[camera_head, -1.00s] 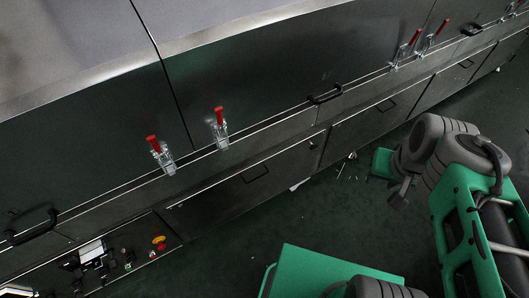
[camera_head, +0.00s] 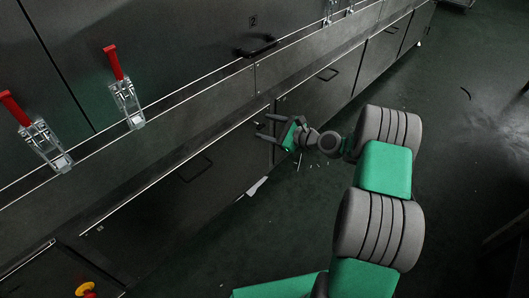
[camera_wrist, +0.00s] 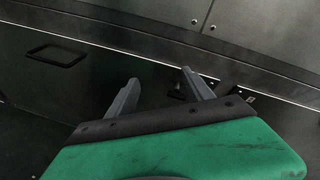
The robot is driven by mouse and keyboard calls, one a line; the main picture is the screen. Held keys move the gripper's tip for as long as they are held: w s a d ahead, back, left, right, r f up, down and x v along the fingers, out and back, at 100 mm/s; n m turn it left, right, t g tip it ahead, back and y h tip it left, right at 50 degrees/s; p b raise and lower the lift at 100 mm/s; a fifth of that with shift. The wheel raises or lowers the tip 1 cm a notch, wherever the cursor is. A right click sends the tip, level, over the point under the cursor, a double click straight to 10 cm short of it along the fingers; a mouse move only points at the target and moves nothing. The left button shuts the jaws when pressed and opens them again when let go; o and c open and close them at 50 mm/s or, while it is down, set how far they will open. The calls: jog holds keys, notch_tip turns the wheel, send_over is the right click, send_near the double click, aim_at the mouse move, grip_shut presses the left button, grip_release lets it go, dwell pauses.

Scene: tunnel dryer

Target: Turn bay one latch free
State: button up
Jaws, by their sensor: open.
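Two red-handled metal toggle latches sit on the dryer front in the head view, one nearer the middle (camera_head: 126,98) and one at the left edge (camera_head: 45,142). Both red handles point up. The frames do not show which is bay one. My gripper (camera_head: 263,127) is open and empty, in front of the lower panels, to the right of both latches and apart from them. In the wrist view, its two fingers (camera_wrist: 160,77) point at the dark panels, with no latch between them.
A black handle (camera_head: 257,47) is on the upper panel. Lower panels have recessed pulls (camera_head: 195,169). More latches (camera_head: 338,10) show at the top edge. A yellow-and-red knob (camera_head: 85,289) is at lower left. The floor at right (camera_head: 465,150) is mostly clear.

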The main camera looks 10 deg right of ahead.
aim_at(263, 127)
jog(key=d+f+m+t+b, duration=0.3)
jog(key=d+f+m, duration=0.2)
jog(key=f+m, duration=0.2)
jog(key=b+x, duration=0.1)
jog(key=x, duration=0.6)
jog(key=shift+w+a+r+b, duration=0.15)
jog(key=shift+w+b, duration=0.15)
jog(key=shift+b, duration=0.05)
jog(key=shift+w+a+r, duration=0.1)
jog(key=shift+w+a, duration=0.1)
jog(key=shift+w, duration=0.1)
grip_shut()
